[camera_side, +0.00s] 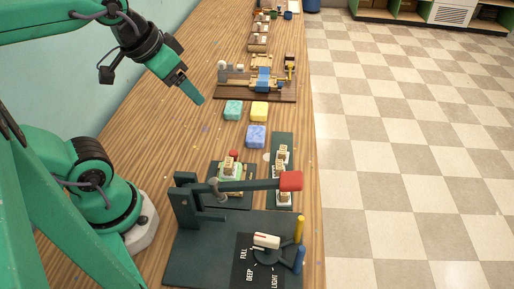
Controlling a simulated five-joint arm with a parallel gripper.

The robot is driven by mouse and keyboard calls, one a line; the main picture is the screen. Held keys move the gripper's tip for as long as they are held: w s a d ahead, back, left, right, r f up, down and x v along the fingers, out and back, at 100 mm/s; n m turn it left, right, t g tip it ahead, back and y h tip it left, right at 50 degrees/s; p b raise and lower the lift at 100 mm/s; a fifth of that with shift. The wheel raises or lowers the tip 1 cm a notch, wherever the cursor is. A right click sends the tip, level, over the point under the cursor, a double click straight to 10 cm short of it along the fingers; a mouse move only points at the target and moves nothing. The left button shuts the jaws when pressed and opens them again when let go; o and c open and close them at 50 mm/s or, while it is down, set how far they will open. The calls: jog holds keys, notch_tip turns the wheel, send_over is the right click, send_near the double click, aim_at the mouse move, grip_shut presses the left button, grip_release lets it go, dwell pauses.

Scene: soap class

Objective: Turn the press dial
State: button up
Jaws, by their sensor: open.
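The press dial (267,254) is a dark round knob on a black plate at the lower right of the press. A white pointer with a red mark (266,241) lies across its far side. White labels FULL, DEEP and LIGHT are printed around its left and near sides. The press (190,253) has a dark base and a long lever that ends in a red handle (291,181). My gripper (198,98) is above the table, well beyond and to the left of the dial, pointing down to the right. It is open and touches nothing.
Blue (256,135), yellow (259,112) and teal (233,110) soap blocks lie beyond the press. Yellow (299,230) and blue (298,261) posts stand right of the dial. A wooden rack (228,93) stands farther back. The table's right edge is close to the press.

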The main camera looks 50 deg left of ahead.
notch_tip(320, 180, up, 3)
jog(key=n+g, duration=0.6)
jog(key=n, duration=0.1)
send_over(267, 239)
notch_tip(267, 239, down, 16)
jog(key=shift+f, duration=0.25)
jog(key=shift+f, duration=0.1)
jog(key=shift+f, duration=3.75)
jog(key=shift+c, duration=0.4)
jog(key=c, duration=1.3)
